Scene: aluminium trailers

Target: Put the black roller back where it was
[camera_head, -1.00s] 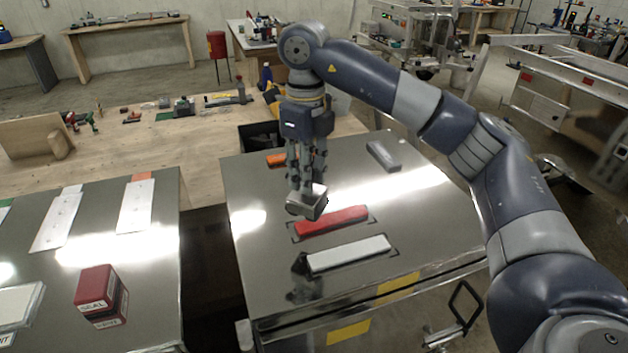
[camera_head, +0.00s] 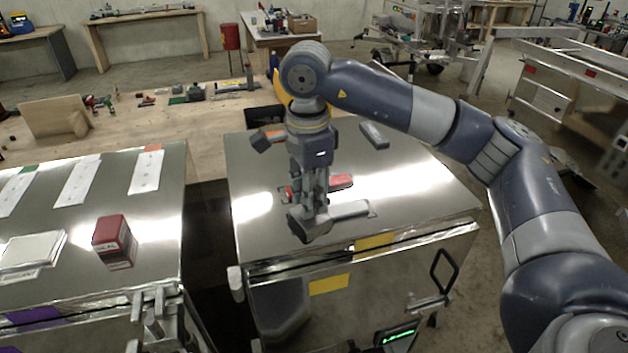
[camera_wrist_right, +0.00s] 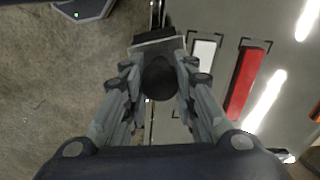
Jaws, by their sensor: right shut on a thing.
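My right gripper (camera_head: 312,205) is shut on the black roller, which shows as a dark grey piece (camera_head: 314,230) below the fingers. In the wrist view the fingers (camera_wrist_right: 160,78) close around a round black part (camera_wrist_right: 160,80), with a flat grey piece (camera_wrist_right: 157,45) beyond it. It is over the metal top's front edge, beside the white bar (camera_head: 350,210). The white bar also shows in the wrist view (camera_wrist_right: 203,53), within black corner marks. The fingers partly hide the red bar (camera_head: 341,182).
The metal top (camera_head: 415,190) also bears a grey block (camera_head: 374,135) at the back. An orange piece and a dark block (camera_head: 261,142) are at its back left. A second metal top stands left across a gap, with a red seal box (camera_head: 113,236) and white plates.

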